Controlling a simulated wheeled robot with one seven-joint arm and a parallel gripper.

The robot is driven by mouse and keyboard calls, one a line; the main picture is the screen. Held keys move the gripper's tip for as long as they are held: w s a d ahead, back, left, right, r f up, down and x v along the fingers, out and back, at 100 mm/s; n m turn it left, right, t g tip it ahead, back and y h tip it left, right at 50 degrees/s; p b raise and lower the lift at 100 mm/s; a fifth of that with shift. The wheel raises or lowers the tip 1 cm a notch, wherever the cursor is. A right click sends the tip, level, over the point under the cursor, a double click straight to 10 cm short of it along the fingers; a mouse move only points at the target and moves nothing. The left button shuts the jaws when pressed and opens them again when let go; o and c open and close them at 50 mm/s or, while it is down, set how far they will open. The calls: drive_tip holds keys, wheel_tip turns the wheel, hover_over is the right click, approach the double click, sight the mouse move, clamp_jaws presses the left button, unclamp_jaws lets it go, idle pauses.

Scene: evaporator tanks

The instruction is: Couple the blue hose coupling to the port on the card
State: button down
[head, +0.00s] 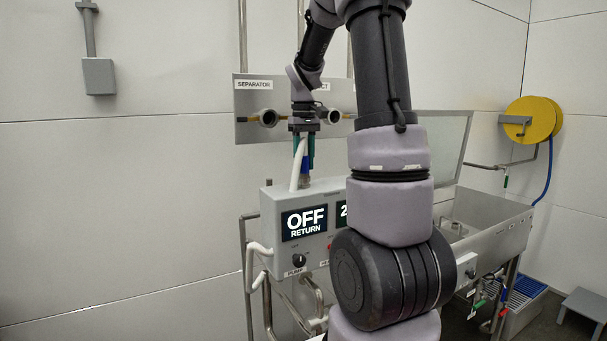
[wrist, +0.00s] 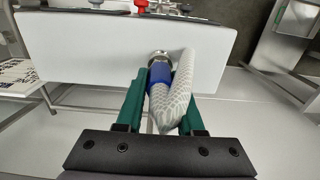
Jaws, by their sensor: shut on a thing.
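My gripper (head: 304,165) points down in front of the wall panel. In the wrist view its green fingers (wrist: 161,88) are shut on the blue hose coupling (wrist: 160,74). The coupling has a metal end (wrist: 159,57) facing away from the gripper, and a white braided hose (wrist: 181,85) bends back beside it. In the head view the blue coupling (head: 305,171) hangs just above the control box. Two ports are on the panel: one (head: 265,117) under the SEPARATOR label, another (head: 332,116) under a label ending in CT, partly hidden by my arm. The coupling is apart from both.
The grey control box (head: 270,221) reads OFF RETURN. My arm hides part of it and the steel tank (head: 497,232). A yellow hose reel (head: 540,118) is at right. In the wrist view a printed white sheet (wrist: 20,78), unreadable, lies at left.

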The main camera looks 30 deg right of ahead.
drive_tip(key=shift+r, duration=2.25)
